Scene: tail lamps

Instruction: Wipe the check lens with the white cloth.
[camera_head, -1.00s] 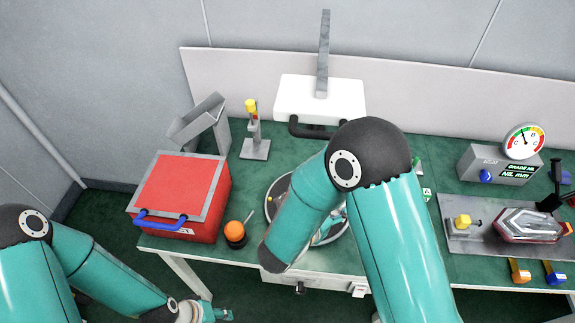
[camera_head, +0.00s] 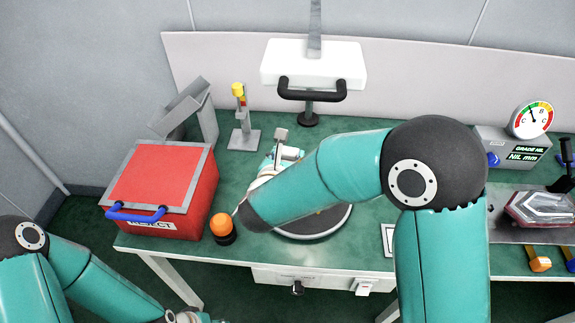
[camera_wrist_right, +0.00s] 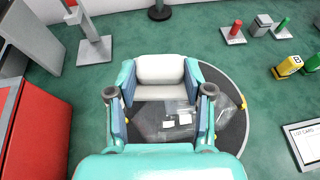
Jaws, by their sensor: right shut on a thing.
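My right gripper (camera_head: 282,160) is over the far left side of the round turntable. In the right wrist view its fingers (camera_wrist_right: 160,88) are shut on a white pad-like thing, which looks like the white cloth (camera_wrist_right: 160,68). Beyond and below the fingers, a clear thing with small pale patches (camera_wrist_right: 172,118) shows over the dark disc; I cannot tell whether it is the check lens. A clear lamp lens with a red rim (camera_head: 545,207) lies on a metal plate at the far right. My left gripper (camera_head: 200,319) is barely in view at the bottom edge.
The red reject box (camera_head: 155,180) and an orange-topped button (camera_head: 221,226) are left of the turntable (camera_head: 315,232). A stand with a yellow top (camera_head: 241,115) is behind. A gauge box (camera_head: 515,147) is at the right.

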